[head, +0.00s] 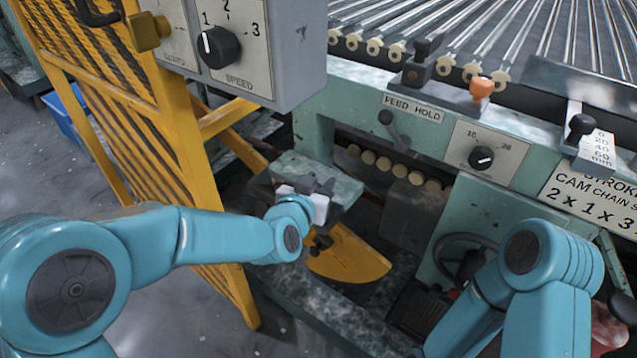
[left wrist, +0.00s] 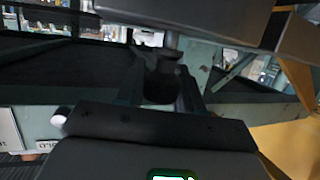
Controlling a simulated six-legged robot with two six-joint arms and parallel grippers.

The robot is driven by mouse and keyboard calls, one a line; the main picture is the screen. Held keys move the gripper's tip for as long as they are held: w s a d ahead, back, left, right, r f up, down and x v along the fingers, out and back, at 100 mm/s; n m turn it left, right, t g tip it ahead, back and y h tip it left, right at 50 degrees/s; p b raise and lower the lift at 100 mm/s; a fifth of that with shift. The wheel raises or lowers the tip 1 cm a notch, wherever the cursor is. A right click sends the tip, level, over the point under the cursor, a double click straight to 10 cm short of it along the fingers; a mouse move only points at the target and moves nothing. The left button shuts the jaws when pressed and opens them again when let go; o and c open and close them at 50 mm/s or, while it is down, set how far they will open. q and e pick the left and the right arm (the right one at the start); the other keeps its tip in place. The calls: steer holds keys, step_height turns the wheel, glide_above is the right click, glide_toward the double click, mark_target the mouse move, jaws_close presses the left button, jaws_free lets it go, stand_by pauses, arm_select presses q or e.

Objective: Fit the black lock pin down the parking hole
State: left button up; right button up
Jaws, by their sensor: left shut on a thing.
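My left gripper (head: 312,188) is over the small green-grey shelf (head: 345,188) beside the yellow frame. Its dark fingers also show in the left wrist view (left wrist: 160,92), shut on a small dark piece (left wrist: 161,78) that appears to be the black lock pin. A grey rod stands just beyond it there. In the head view the pin is mostly hidden by the gripper. I cannot make out the parking hole. A yellow sector plate (head: 352,260) hangs below the shelf, with a dark knob (head: 321,242) at its left.
The grey speed box (head: 290,60) overhangs at upper left. The yellow guard frame (head: 170,130) stands left of the shelf. The green machine panel (head: 350,90) with levers and a dial is on the right. A handwheel (head: 462,258) sits low beside my right arm.

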arm_select(q)
steer(key=shift+f+b, duration=0.45)
steer(key=shift+f, duration=0.15)
steer(key=o, duration=1.1)
steer(key=shift+p+v, duration=1.45)
steer(key=shift+v, duration=6.75)
steer(key=shift+a, duration=0.1)
